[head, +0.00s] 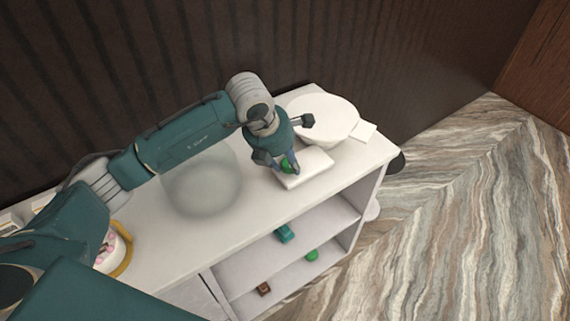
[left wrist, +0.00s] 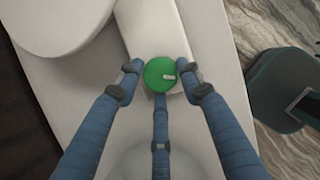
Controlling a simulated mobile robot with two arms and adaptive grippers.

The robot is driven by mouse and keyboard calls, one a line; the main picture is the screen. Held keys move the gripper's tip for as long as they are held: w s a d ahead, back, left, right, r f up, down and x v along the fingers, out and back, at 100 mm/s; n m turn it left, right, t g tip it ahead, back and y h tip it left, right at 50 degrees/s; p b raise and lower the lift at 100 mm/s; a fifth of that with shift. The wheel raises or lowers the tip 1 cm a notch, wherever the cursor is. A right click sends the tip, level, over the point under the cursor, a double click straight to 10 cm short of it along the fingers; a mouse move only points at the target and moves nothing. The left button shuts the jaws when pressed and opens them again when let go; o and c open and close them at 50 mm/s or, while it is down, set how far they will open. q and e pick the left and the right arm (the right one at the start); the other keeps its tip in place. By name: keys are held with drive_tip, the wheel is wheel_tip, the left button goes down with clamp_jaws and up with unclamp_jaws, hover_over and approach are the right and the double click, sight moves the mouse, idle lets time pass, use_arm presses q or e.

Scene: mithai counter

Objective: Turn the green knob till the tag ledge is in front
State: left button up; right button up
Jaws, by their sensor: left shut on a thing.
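The green knob (head: 287,166) sits on a low white block (head: 318,160) on the counter. Behind the block stands a round white turntable-like piece (head: 322,112). A small flat white tab (head: 364,132), which looks like the tag ledge, sticks out at its right side. My right gripper is not in view.
A clear glass dome (head: 202,187) stands on the white counter (head: 240,228), left of the block. A yellow-rimmed round item (head: 122,256) is farther left. The shelves below hold a teal piece (head: 284,233), a green piece (head: 312,255) and a brown piece (head: 264,289). A dark wall runs behind.

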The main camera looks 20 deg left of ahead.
use_arm(q)
drive_tip(key=n+b, duration=0.1)
drive_tip(key=n, duration=0.1)
drive_tip(key=d+n+y+b, duration=0.1)
drive_tip(key=n, duration=0.1)
drive_tip(key=shift+r+t, duration=0.15)
drive_tip(key=shift+t, duration=0.15)
drive_tip(key=shift+w+n+y+b, duration=0.1)
drive_tip(key=shift+n+y+b, duration=0.2)
drive_tip(key=shift+y+b, duration=0.1)
drive_tip(key=shift+a+r, duration=0.1)
drive_tip(key=shift+r, duration=0.1)
drive_tip(key=o, duration=1.1)
drive_tip(key=shift+w, duration=0.1)
drive_tip(key=shift+f, duration=0.15)
drive_tip(key=v, duration=1.2)
drive_tip(key=shift+d, duration=0.25)
